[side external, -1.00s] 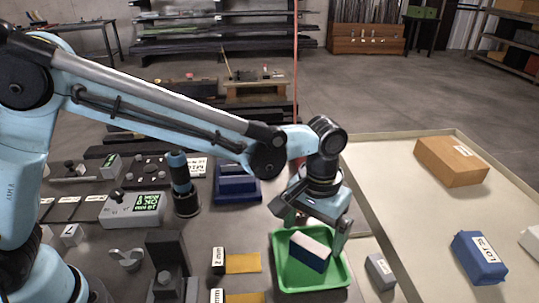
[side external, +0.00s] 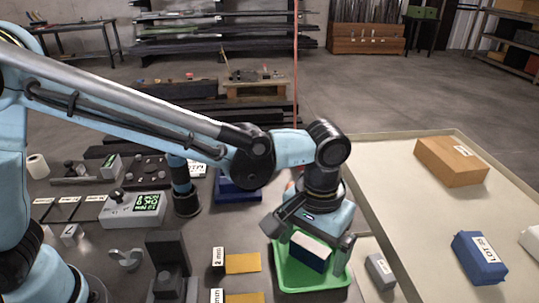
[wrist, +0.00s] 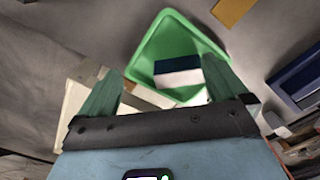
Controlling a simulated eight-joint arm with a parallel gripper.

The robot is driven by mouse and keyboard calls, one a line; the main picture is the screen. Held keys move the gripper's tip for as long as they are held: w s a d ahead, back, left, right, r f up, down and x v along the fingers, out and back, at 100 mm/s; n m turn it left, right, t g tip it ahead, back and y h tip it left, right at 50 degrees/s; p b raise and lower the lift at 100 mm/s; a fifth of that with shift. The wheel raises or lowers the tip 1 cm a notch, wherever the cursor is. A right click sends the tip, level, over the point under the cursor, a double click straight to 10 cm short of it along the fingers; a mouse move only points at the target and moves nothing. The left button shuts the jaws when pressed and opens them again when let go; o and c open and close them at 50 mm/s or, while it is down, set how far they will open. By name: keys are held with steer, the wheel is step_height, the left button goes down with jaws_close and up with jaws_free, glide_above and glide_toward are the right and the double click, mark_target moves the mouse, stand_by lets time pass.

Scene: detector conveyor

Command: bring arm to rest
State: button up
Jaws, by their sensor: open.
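My gripper (side external: 310,236) is open and empty, pointing down over a green tray (side external: 283,275) in the side view. Its two fingers stand to either side of a block (side external: 311,252) with a white top and a dark blue side. The block lies in the green tray. In the wrist view my gripper (wrist: 160,85) has its fingers wide apart with nothing between the tips. The block (wrist: 178,72) shows in the tray (wrist: 152,48) beyond them. How high the fingertips are above the block is hard to tell.
To the right, a pale rimmed surface (side external: 410,205) carries an orange-brown box (side external: 452,161) and a blue lot-labelled block (side external: 479,259). A small grey block (side external: 380,270) sits beside the tray. To the left stand a display box (side external: 133,210), a dark cylinder (side external: 185,195) and yellow strips (side external: 243,263).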

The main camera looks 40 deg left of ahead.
steer(key=s+d+r, duration=0.3)
steer(key=s+r, duration=0.1)
steer(key=s, duration=0.2)
steer(key=w+a+r+n, duration=0.2)
steer(key=w+a+r, duration=0.3)
steer(key=w+a, duration=0.25)
steer(key=w+a+r+n, duration=0.3)
steer(key=w+a+r, duration=0.25)
steer(key=w, duration=0.25)
steer(key=w+a+r+n, duration=0.1)
steer(key=a+r+n, duration=0.1)
steer(key=a, duration=0.7)
steer(key=w+a+r+n, duration=0.1)
steer(key=a+r, duration=0.4)
steer(key=a, duration=0.5)
steer(key=shift+w+a+r+n, duration=0.15)
steer(key=shift+w+r+n, duration=0.15)
steer(key=shift+n, duration=0.2)
